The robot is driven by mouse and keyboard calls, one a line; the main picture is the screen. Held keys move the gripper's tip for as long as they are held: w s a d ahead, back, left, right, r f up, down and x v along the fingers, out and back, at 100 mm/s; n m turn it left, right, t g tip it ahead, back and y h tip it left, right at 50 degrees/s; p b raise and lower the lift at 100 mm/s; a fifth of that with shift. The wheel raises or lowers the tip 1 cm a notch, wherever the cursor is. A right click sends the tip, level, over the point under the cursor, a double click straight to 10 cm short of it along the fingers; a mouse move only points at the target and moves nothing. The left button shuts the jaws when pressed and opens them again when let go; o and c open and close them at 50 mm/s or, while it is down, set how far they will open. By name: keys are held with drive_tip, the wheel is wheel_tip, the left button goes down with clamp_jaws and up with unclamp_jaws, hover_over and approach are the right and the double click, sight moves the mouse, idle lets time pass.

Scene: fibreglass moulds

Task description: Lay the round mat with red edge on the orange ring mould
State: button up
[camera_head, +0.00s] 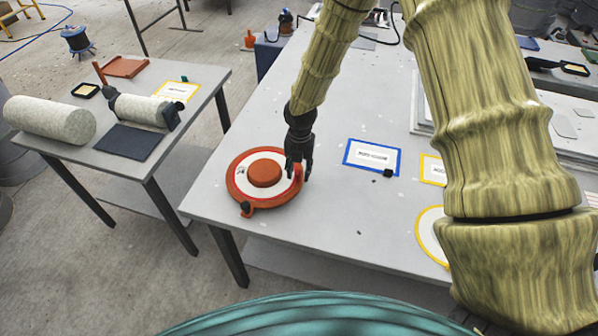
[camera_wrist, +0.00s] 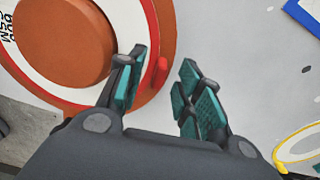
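The round mat with red edge (camera_head: 246,186) lies on the orange ring mould (camera_head: 236,203), white face up, around the mould's raised orange centre. The mould's orange rim shows outside the mat's red edge. In the wrist view the mat (camera_wrist: 128,25) lies inside the mould's rim (camera_wrist: 168,28). My gripper (camera_head: 299,172) points down at the right side of the mould. In the wrist view my gripper (camera_wrist: 162,60) is open, its fingers apart. A small red tab (camera_wrist: 160,71) shows between them, close to the left finger; I cannot tell whether they touch.
A blue-edged sheet (camera_head: 371,157) with a small black block lies right of the mould. A yellow-edged round mat (camera_head: 429,236) lies farther right, partly behind my arm. The left table (camera_head: 75,150) holds pale rolls and a dark sheet. The table's near-left edge is close to the mould.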

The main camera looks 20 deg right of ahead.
wheel_tip(320, 180, up, 10)
drive_tip(key=shift+r, duration=0.25)
drive_tip(key=shift+s+d+f, duration=0.1)
drive_tip(key=shift+s, duration=0.05)
idle(0.6)
